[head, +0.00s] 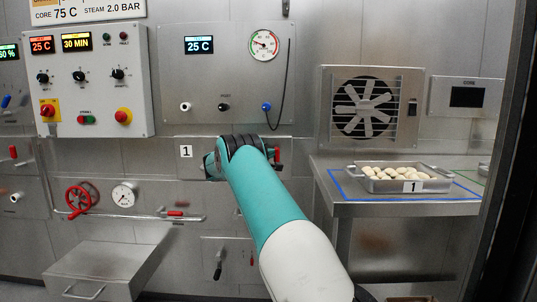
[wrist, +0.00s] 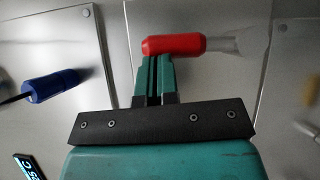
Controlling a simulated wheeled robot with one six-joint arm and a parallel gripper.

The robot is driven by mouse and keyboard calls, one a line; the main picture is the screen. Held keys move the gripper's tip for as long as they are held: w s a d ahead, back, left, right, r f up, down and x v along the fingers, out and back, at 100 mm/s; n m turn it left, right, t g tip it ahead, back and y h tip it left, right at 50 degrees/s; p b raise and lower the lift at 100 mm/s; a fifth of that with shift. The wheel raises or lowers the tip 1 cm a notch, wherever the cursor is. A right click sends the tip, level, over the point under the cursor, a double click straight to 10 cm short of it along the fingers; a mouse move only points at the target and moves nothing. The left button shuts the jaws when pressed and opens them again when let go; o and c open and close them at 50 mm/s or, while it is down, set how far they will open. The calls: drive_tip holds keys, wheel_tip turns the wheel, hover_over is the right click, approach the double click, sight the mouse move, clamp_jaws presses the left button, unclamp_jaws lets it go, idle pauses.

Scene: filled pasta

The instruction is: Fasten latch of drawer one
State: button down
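Drawer one shows as a steel front with a "1" label (head: 186,151) in the middle of the head view, partly hidden by my arm. A red latch handle (head: 277,158) is at its right side, roughly upright there. In the wrist view the red handle (wrist: 174,45) lies sideways, with a metal part running right from it. My gripper (wrist: 153,62) has its teal fingers close together, with no object visible between them. Their tips are at the handle's lower edge in that view; I cannot tell whether they touch. In the head view my arm hides the gripper.
A blue-handled probe (wrist: 50,85) on the panel above lies left of my gripper in the wrist view. A steel table (head: 400,209) at the right bears a tray (head: 387,186) of pasta. A red valve wheel (head: 79,200) and pipe are lower left.

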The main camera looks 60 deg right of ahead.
drive_tip(key=w+a+p, duration=0.1)
drive_tip(key=w+a, duration=0.3)
drive_tip(key=a, duration=0.8)
drive_tip(key=shift+w+a+p, duration=0.15)
drive_tip(key=shift+a+p, duration=0.1)
drive_tip(key=shift+p, duration=0.05)
